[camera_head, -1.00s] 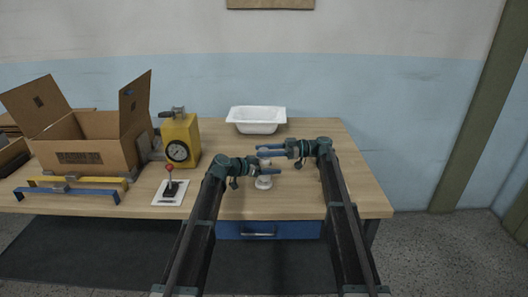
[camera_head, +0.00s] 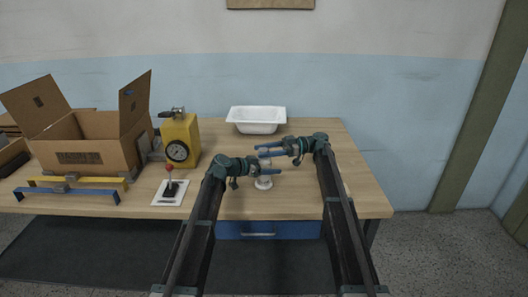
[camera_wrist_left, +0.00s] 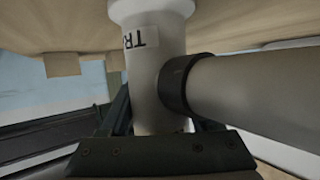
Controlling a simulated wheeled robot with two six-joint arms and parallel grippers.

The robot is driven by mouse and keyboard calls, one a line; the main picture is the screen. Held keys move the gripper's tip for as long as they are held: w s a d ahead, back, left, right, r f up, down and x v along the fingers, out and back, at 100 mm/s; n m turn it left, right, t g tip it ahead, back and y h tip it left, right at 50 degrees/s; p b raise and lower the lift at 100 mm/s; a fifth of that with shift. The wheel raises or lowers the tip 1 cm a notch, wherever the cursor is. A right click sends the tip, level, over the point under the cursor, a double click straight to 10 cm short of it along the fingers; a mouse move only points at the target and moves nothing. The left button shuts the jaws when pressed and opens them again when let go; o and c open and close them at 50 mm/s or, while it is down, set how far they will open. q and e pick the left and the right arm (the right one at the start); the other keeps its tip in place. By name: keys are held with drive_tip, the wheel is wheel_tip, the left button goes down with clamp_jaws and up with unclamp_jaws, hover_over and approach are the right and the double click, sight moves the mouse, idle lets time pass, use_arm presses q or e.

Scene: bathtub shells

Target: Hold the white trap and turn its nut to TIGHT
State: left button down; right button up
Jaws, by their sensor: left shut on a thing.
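The white trap (camera_head: 263,184) stands upright near the front edge of the workbench. In the left wrist view the trap (camera_wrist_left: 152,75) is a white upright tube with a partly visible label. A side pipe (camera_wrist_left: 255,90) joins it through a dark collar (camera_wrist_left: 180,84). My left gripper (camera_head: 271,171) is shut on the trap's body from the left.
A white basin (camera_head: 257,127) stands at the back of the bench. To the left are a yellow gauge box (camera_head: 187,132), a red-knobbed lever on a white plate (camera_head: 160,200), an open cardboard box (camera_head: 85,160) and two flat bars. The bench's right end is clear.

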idle(0.4)
drive_tip(key=shift+s+m+t, duration=0.25)
drive_tip(key=shift+m+t, duration=0.15)
drive_tip(key=shift+t, duration=0.2)
drive_tip(key=m+t, duration=0.2)
drive_tip(key=t, duration=0.1)
drive_tip(key=shift+s+y, duration=0.2)
drive_tip(key=shift+y, duration=0.1)
drive_tip(key=m+t, duration=0.2)
drive_tip(key=t, duration=0.1)
drive_tip(key=m+t+h, duration=0.1)
drive_tip(key=m+t, duration=0.1)
drive_tip(key=t, duration=0.1)
drive_tip(key=shift+a, duration=0.1)
drive_tip(key=m+t+h, duration=0.2)
drive_tip(key=t, duration=0.2)
drive_tip(key=shift+m, duration=0.4)
drive_tip(key=w+v, duration=0.1)
drive_tip(key=v, duration=1)
drive_tip(key=s+a+f+m+g+h, duration=0.1)
drive_tip(key=s+a+f+g+h, duration=0.2)
drive_tip(key=s+f, duration=0.5)
drive_tip(key=s+a+f+m+g+h, duration=0.1)
drive_tip(key=s+a+f+g+h, duration=0.3)
drive_tip(key=s, duration=0.9)
drive_tip(key=shift+a+f+g, duration=0.7)
drive_tip(key=shift+a+f, duration=1.2)
drive_tip(key=shift+f, duration=0.55)
